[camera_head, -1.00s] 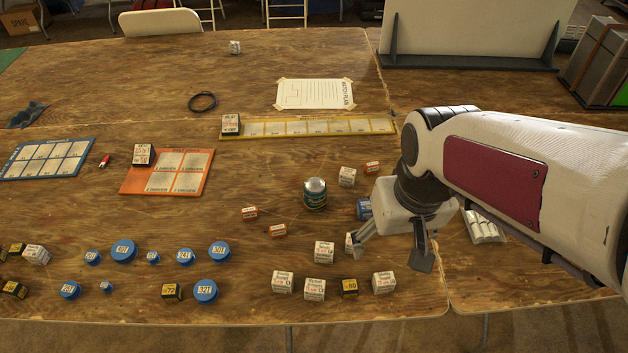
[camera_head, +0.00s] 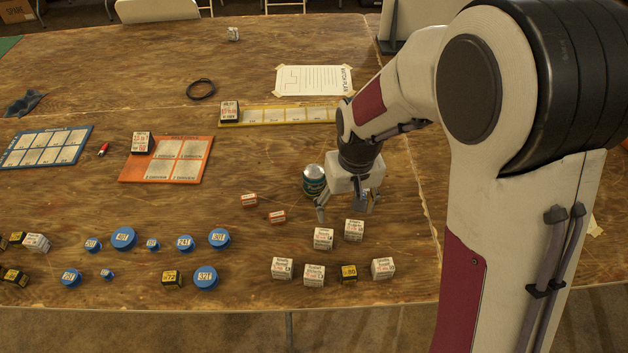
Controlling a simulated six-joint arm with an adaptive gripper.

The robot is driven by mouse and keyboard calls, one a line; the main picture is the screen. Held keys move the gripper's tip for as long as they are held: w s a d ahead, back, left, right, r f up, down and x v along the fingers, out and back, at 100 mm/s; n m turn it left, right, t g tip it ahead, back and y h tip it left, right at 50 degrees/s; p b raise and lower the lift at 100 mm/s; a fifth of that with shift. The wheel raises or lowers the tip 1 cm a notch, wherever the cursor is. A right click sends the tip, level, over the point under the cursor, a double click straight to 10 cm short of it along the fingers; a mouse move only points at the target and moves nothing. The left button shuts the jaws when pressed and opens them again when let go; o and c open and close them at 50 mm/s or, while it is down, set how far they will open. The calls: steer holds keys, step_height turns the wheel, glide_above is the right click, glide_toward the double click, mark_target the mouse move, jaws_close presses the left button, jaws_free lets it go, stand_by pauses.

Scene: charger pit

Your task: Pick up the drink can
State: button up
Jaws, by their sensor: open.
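My gripper (camera_head: 344,212) is open and points down. Its left finger is close to the can's lower right side, on the near side. I cannot tell whether it touches the can. Nothing shows between the fingers.
Small white boxes (camera_head: 323,238) and two orange boxes (camera_head: 278,217) lie close in front of the gripper and can. Blue round lids (camera_head: 124,238) lie at left. An orange board (camera_head: 186,172) and a yellow strip (camera_head: 290,115) lie behind. Bare table lies left of the can.

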mark_target(318, 177)
steer(key=shift+t, duration=0.6)
steer(key=w+a+f, duration=0.1)
steer(key=w+f, duration=0.1)
steer(key=w, duration=0.1)
steer(key=w+a+f, duration=0.1)
steer(key=w+f, duration=0.2)
steer(key=w+a+f, duration=0.1)
steer(key=w+f, duration=0.2)
steer(key=shift+w+a+f, duration=0.2)
steer(key=shift+a, duration=0.1)
steer(key=w, duration=0.2)
steer(key=w+r+t, duration=0.1)
steer(key=w, duration=0.1)
steer(key=w+a+r+t, duration=0.1)
steer(key=w, duration=0.1)
steer(key=shift+w+a+n+y, duration=0.1)
steer(key=shift+w+n+y, duration=0.1)
steer(key=shift+n+y, duration=0.15)
steer(key=shift+f, duration=0.1)
steer(key=shift+x, duration=1.25)
steer(key=shift+a+f, duration=0.1)
steer(key=shift+f, duration=0.05)
steer(key=shift+x, duration=2.45)
steer(key=shift+a, duration=0.15)
